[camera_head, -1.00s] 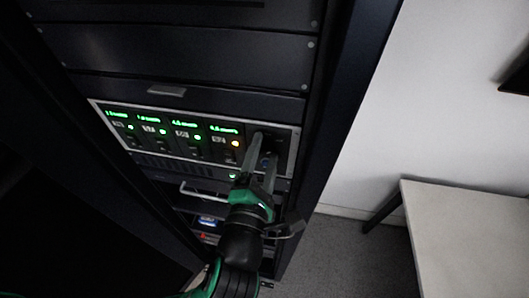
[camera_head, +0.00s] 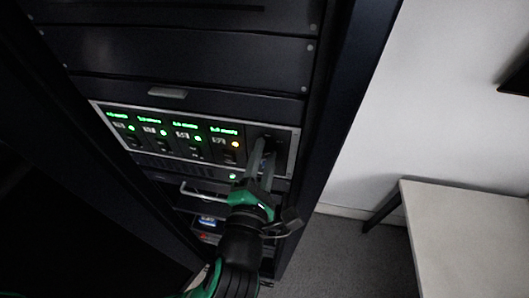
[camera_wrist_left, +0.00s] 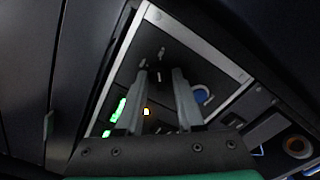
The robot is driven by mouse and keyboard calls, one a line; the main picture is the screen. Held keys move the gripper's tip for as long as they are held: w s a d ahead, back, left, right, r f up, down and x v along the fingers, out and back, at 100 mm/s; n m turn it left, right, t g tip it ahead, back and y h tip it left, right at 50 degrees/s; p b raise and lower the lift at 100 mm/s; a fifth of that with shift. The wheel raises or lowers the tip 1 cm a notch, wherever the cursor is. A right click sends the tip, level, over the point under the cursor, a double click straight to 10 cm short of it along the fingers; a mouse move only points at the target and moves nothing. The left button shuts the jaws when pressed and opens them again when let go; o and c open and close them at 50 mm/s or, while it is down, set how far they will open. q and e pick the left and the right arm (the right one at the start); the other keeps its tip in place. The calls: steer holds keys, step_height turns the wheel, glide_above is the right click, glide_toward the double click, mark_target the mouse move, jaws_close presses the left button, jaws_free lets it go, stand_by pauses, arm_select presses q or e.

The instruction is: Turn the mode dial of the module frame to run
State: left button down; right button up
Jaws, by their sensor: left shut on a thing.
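The module frame (camera_head: 284,150) is a silver-edged panel in the rack with several lit green displays. Its dark right end, where the mode dial sits, also shows in the left wrist view (camera_wrist_left: 190,48). My left gripper (camera_head: 262,147) reaches up to this end from below. In the left wrist view, its two grey fingers (camera_wrist_left: 160,72) are shut on the mode dial, which is dark and mostly hidden between them. White marks show near the fingertips. The dial's setting cannot be read. My right gripper is not in view.
An amber light (camera_head: 236,144) glows just left of the fingers. A silver handle (camera_head: 200,191) sits below the panel. A pale table (camera_head: 470,230) stands at right, with free floor between.

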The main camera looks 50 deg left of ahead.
arm_select(q)
steer(key=shift+n+p, duration=0.35)
steer(key=shift+n, duration=0.85)
steer(key=n, duration=0.2)
steer(key=shift+n, duration=0.3)
steer(key=n, duration=0.5)
steer(key=shift+n, duration=0.3)
steer(key=c, duration=0.5)
jaws_free()
steer(key=b+v, duration=0.2)
steer(key=v, duration=0.9)
steer(key=shift+s+d, duration=0.2)
steer(key=shift+s, duration=0.05)
